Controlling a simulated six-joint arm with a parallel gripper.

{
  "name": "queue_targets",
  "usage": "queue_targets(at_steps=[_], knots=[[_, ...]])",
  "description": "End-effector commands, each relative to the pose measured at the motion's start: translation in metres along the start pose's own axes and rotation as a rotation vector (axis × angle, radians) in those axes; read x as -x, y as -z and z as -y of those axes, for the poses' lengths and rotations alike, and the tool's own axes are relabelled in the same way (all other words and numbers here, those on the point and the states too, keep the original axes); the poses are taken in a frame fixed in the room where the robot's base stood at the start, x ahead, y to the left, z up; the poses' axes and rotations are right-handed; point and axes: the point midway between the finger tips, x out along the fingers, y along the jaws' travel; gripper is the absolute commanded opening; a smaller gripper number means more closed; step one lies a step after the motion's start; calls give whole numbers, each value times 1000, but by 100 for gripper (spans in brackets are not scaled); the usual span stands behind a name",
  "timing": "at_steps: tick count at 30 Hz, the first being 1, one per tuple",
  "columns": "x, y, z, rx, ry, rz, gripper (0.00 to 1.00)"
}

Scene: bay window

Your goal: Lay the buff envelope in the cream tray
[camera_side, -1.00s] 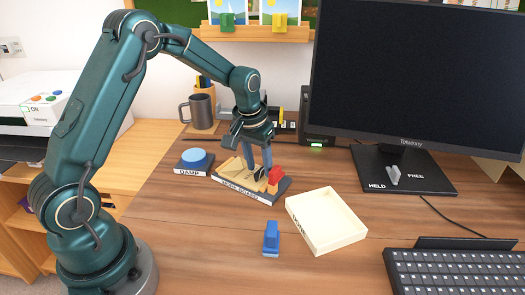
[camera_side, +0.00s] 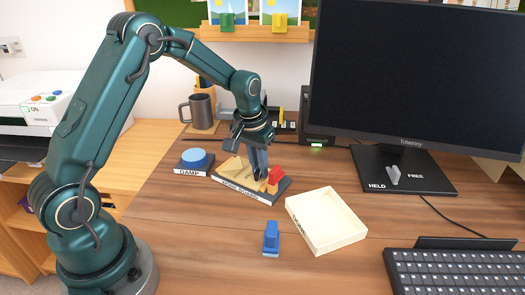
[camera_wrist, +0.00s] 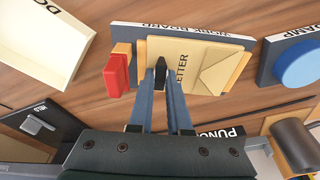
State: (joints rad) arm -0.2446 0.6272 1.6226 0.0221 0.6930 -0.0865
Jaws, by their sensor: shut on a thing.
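The buff envelope (camera_wrist: 209,66), marked LETTER with a triangular flap, lies on the dark work board (camera_wrist: 150,28) in the wrist view. In the side view the envelope (camera_side: 233,169) is partly behind my gripper. My gripper (camera_side: 257,177) reaches down over the board, its blue-grey fingers close together. In the wrist view my gripper (camera_wrist: 161,76) is shut on a black tab (camera_wrist: 161,68) at the envelope's near left part. The cream tray (camera_side: 326,222) lies to the right of the board, empty; its corner shows in the wrist view (camera_wrist: 42,42).
A red block (camera_side: 275,174) stands at the board's right end, close to my gripper. A blue stamp (camera_side: 271,239) stands left of the tray. A blue DAMP pad (camera_side: 195,160) is left of the board. The monitor (camera_side: 420,80) and keyboard (camera_side: 455,272) bound the right.

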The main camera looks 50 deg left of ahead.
Motion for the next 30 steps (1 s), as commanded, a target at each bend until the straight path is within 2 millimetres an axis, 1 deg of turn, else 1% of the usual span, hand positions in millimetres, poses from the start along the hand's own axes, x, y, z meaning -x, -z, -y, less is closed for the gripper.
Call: queue_targets(at_steps=[23, 30], knots=[[14, 3, 0, 0, 0, -2, 0], [25, 6, 0, 0, 0, -4, 0]])
